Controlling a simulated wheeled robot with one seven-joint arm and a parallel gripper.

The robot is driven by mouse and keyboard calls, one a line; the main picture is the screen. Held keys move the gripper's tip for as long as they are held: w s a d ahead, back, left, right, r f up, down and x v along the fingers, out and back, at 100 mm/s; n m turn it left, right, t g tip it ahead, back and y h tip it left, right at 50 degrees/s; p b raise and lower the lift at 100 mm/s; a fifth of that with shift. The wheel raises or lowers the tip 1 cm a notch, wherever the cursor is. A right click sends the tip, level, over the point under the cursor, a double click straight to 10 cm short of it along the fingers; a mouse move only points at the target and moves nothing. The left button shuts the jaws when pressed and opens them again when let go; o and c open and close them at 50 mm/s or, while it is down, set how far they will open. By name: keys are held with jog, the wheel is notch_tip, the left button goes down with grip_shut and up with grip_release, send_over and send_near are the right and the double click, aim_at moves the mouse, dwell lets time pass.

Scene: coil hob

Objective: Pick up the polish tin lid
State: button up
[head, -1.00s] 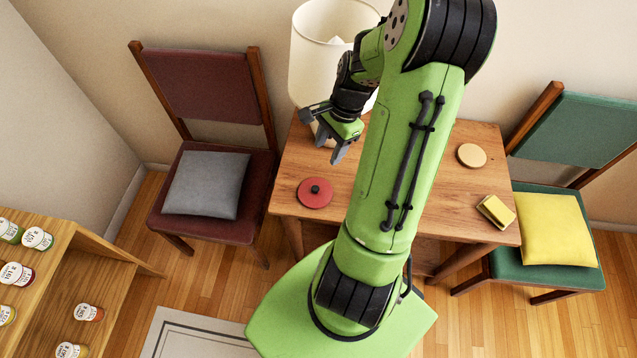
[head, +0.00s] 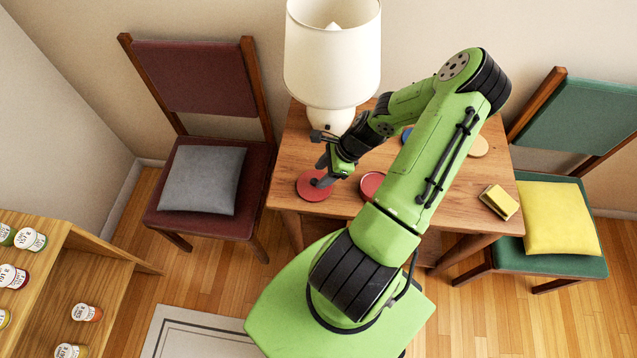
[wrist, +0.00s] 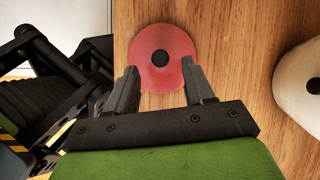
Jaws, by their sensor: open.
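The polish tin lid, a flat red disc with a black knob (head: 309,187), lies on the wooden table near its left front corner. In the wrist view the lid (wrist: 161,42) lies just past my fingertips, its near edge partly between them. My gripper (head: 324,174) is over the right side of the lid in the head view and hides part of it. In the wrist view my gripper (wrist: 159,76) is open and empty, with its fingers on either side of the knob's line. I cannot tell the exact height gap.
A white lamp (head: 331,60) stands close behind my gripper. Another red round item (head: 371,184) lies right of the lid, partly behind my arm. A beige disc (head: 479,147) and a yellow box (head: 499,202) are further right. Chairs flank the wooden table (head: 291,149).

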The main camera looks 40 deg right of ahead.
aim_at(314, 181)
jog(key=x, duration=0.3)
jog(key=shift+w+f, duration=0.15)
jog(key=shift+f, duration=0.15)
jog(key=shift+a+r, duration=0.1)
jog(key=shift+c, duration=0.2)
grip_shut()
jog(key=shift+r, duration=0.15)
